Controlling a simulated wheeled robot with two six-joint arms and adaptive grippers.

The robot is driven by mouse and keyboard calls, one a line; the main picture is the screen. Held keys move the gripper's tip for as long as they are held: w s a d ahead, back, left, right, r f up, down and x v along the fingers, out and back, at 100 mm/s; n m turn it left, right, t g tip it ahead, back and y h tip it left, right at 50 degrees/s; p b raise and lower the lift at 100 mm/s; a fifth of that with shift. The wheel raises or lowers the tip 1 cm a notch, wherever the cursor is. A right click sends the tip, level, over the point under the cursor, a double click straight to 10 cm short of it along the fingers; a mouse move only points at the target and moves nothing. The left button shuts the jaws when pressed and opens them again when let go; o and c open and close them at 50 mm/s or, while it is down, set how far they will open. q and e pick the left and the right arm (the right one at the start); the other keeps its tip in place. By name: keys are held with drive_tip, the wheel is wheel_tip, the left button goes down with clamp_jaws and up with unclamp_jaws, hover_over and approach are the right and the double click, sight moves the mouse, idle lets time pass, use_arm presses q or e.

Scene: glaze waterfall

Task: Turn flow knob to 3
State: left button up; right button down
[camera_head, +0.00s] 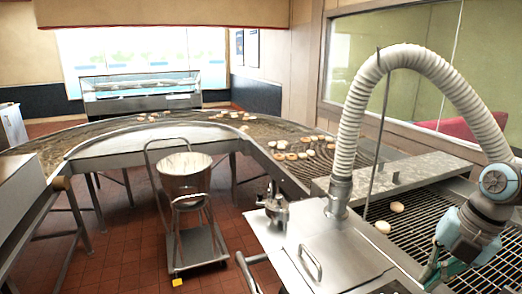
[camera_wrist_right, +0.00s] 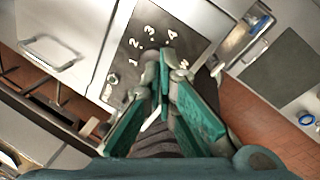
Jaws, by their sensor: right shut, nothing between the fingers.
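A dark dial panel (camera_wrist_right: 122,66) shows in the right wrist view, with light numerals, including 3 (camera_wrist_right: 149,31) and 4 (camera_wrist_right: 171,37), arranged in an arc. The flow knob is mostly hidden behind my fingers, and I cannot tell which number it points to. My right gripper (camera_wrist_right: 163,62) has green finger pads, is shut with nothing held, and its tips lie over the dial in this view. I cannot tell whether they touch the knob. In the head view the right gripper (camera_head: 432,272) is low at the right, beside the steel machine (camera_head: 325,258). The left gripper is not in view.
A ribbed white hose (camera_head: 350,110) arches above the machine. A wire conveyor (camera_head: 490,272) carries a few pastries (camera_head: 397,207). A trolley with a steel bowl (camera_head: 186,180) stands on the red tiled floor inside the curved conveyor. A cabinet handle (camera_wrist_right: 48,52) shows in the wrist view.

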drive_tip(key=shift+w+f+b, duration=0.25)
drive_tip(key=shift+f+b, duration=0.15)
drive_tip(key=shift+f, duration=0.2)
drive_tip(key=f+b, duration=0.1)
drive_tip(key=s+f+b, duration=0.1)
drive_tip(key=f+b, duration=0.1)
drive_tip(key=s+f+b, duration=0.1)
drive_tip(key=f, duration=0.1)
drive_tip(key=shift+s, duration=0.25)
drive_tip(key=shift+w+f+b, duration=0.25)
drive_tip(key=shift+b, duration=0.1)
drive_tip(key=shift+w, duration=0.45)
drive_tip(key=shift+r, duration=0.1)
drive_tip(key=shift+s, duration=0.35)
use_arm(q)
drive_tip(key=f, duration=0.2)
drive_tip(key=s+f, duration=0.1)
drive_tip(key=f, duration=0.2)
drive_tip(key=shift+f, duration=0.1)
use_arm(e)
drive_tip(key=shift+w+a, duration=0.1)
drive_tip(key=shift+a, duration=0.05)
